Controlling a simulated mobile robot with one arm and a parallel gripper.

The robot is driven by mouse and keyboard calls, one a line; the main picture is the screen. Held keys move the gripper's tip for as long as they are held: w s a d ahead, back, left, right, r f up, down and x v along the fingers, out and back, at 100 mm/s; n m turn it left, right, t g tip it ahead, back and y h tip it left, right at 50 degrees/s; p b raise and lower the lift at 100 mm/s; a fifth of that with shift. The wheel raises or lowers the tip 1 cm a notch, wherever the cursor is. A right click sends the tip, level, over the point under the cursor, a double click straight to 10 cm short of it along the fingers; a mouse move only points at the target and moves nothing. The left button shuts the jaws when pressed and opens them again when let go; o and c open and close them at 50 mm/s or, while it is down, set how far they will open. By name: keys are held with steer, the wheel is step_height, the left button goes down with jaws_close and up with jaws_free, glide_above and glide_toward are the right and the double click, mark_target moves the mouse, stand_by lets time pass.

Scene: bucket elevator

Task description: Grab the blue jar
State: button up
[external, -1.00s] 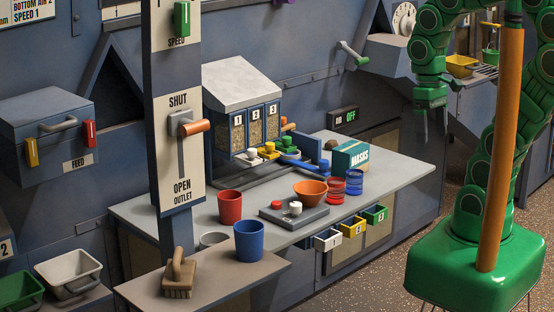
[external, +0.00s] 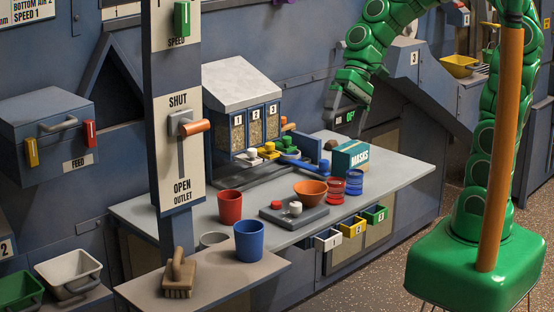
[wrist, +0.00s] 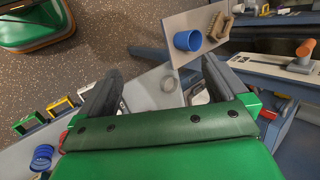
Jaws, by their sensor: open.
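A small ribbed blue jar (external: 354,182) stands on the grey table beside a ribbed red jar (external: 335,190), in front of the masks box. In the wrist view the ribbed blue jar (wrist: 41,157) shows at the lower left, outside my fingers. A larger smooth blue cup (external: 249,241) stands at the table's front left; in the wrist view this cup (wrist: 187,40) lies beyond the fingers. My gripper (external: 348,110) is open and empty, high above the table's back right, above and apart from the ribbed jar. Its two spread fingers (wrist: 159,72) show in the wrist view.
A green masks box (external: 350,158), an orange bowl (external: 309,193) and a grey button panel (external: 294,213) crowd the ribbed jars. A red cup (external: 230,206) and brush (external: 180,274) are further left. The table's right end is clear.

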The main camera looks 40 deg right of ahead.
steer(key=w+a+r+m+y, duration=0.4)
steer(key=w+a+y, duration=0.2)
steer(key=w+a, duration=0.6)
steer(key=w+a+f+m+t+y, duration=0.1)
steer(key=w+a+m+t, duration=0.15)
steer(key=w, duration=0.35)
steer(key=w+a+f+m+t+y, duration=0.1)
steer(key=w+a+m, duration=0.1)
steer(key=w+m, duration=0.3)
steer(key=w+f+m+t, duration=0.4)
steer(key=w+f+m, duration=0.2)
steer(key=w+f, duration=0.55)
steer(key=w+d+f+m+t+h, duration=0.1)
steer(key=w+d+f+m, duration=0.1)
steer(key=f, duration=0.3)
steer(key=w+d+f+m+h, duration=0.2)
steer(key=w+f+m, duration=0.1)
steer(key=f, duration=0.3)
steer(key=w+d+f+m+t+h, duration=0.1)
steer(key=w+d+f+m+h, duration=0.1)
steer(key=f, duration=0.4)
steer(key=shift+w+d+f+m+t, duration=0.1)
steer(key=shift+w+d+m+t, duration=0.15)
steer(key=shift+w, duration=0.25)
steer(key=shift+w+d+m+t, duration=0.1)
steer(key=shift+w+d+m, duration=0.2)
steer(key=shift+w, duration=0.2)
steer(key=shift+x, duration=3.8)
steer(key=shift+w+r, duration=0.2)
steer(key=c, duration=1.2)
